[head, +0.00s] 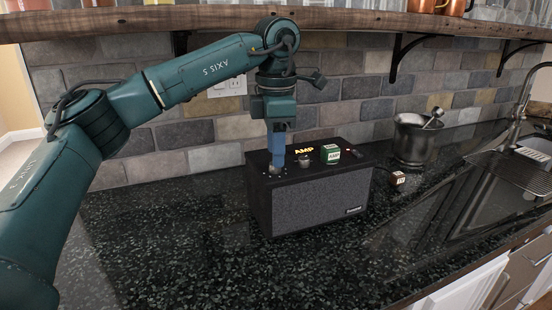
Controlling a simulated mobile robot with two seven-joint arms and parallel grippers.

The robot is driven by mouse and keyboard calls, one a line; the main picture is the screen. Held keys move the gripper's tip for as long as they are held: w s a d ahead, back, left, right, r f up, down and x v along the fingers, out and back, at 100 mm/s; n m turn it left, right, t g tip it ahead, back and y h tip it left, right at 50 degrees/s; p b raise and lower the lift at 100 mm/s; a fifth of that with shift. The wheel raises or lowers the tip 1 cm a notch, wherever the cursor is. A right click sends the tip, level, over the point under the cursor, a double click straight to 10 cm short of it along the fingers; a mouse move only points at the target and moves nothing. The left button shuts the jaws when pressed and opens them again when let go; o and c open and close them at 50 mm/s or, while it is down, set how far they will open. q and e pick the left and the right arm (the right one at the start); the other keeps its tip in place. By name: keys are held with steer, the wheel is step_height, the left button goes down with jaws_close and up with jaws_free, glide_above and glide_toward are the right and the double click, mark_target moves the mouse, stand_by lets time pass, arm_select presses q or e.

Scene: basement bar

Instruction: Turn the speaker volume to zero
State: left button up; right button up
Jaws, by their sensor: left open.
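The speaker (318,200) is a black box with a grey grille front. It stands on the dark counter in the middle of the head view. Its top carries a silver knob (304,160), yellow AMP lettering and a small red light at the right. My left gripper (277,168) points straight down at the left part of the speaker's top. Its fingertips are at a small metallic part there, which they partly hide. I cannot tell whether they touch it. The gripper is open. My right gripper is not in view.
A green AMP block (330,154) sits on the speaker's top. A small brown block (397,178) and a metal bucket (417,140) stand to the right. A wooden shelf (350,20) runs above. A sink and faucet (525,95) are at far right. The counter (170,240) is clear at front left.

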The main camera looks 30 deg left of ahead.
arm_select(q)
steer(key=shift+w+f, duration=0.1)
steer(key=shift+f, duration=1.15)
steer(key=shift+c, duration=0.4)
jaws_close()
